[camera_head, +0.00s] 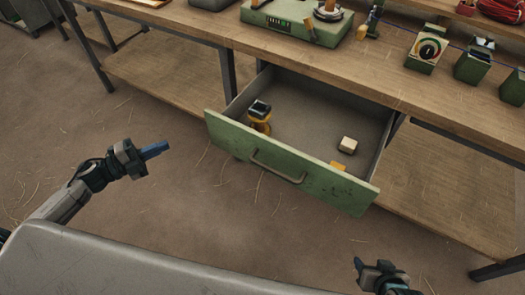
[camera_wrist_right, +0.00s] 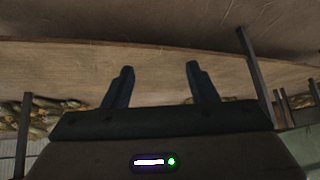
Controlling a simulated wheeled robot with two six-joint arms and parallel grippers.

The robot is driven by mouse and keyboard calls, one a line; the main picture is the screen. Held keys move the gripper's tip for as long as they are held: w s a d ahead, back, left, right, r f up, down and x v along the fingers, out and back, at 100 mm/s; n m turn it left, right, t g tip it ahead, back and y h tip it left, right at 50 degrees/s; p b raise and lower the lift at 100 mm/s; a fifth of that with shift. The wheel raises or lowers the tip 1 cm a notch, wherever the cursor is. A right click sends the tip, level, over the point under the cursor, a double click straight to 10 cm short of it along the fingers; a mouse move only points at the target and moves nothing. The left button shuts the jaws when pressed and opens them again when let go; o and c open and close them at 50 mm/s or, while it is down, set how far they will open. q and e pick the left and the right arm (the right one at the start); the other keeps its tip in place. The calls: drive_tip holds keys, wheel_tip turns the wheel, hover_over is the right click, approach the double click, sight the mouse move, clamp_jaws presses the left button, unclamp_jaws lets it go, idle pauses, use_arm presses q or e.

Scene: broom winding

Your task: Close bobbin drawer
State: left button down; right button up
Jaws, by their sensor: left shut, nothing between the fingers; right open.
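The green bobbin drawer (camera_head: 300,174) hangs open under the wooden workbench, pulled well out toward me. Its curved metal handle (camera_head: 277,170) is on the front panel. Inside lie a yellow bobbin with a dark top (camera_head: 259,114), a pale block (camera_head: 348,145) and a small yellow piece (camera_head: 338,165) by the front panel. My left gripper (camera_head: 155,150) is shut and empty, left of the drawer and apart from it. My right gripper (camera_head: 370,268) is below the drawer's right end in the picture, not touching it. The right wrist view shows its fingers (camera_wrist_right: 160,88) apart with nothing between.
The workbench top (camera_head: 300,58) carries a green machine (camera_head: 298,20) and several small green devices at right, one with a dial (camera_head: 428,48). Bench legs (camera_head: 228,75) and a low wooden shelf (camera_head: 440,185) flank the drawer. The floor before the drawer is clear except for straw.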

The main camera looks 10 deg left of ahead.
use_arm(q)
drive_tip(key=s+d+r+m+g+h+b, duration=0.2)
drive_tip(key=s+d+m+g+h, duration=0.15)
drive_tip(key=d+m+g, duration=0.2)
drive_tip(key=t, duration=0.1)
approach(230, 136)
drive_tip(key=s+d, duration=0.2)
drive_tip(key=d, duration=0.2)
drive_tip(key=w, duration=0.2)
drive_tip(key=w+d+y, duration=0.1)
drive_tip(key=shift+w+r+b, duration=0.1)
drive_tip(key=shift+r+b, duration=0.2)
drive_tip(key=shift+r, duration=0.05)
drive_tip(key=shift+w+d, duration=0.15)
drive_tip(key=shift+w, duration=0.4)
use_arm(e)
drive_tip(key=shift+t+y, duration=0.4)
drive_tip(key=shift+t, duration=0.4)
drive_tip(key=shift+a+r, duration=0.2)
drive_tip(key=shift+r, duration=0.95)
drive_tip(key=shift+a+r, duration=0.15)
drive_tip(key=shift+r, duration=0.95)
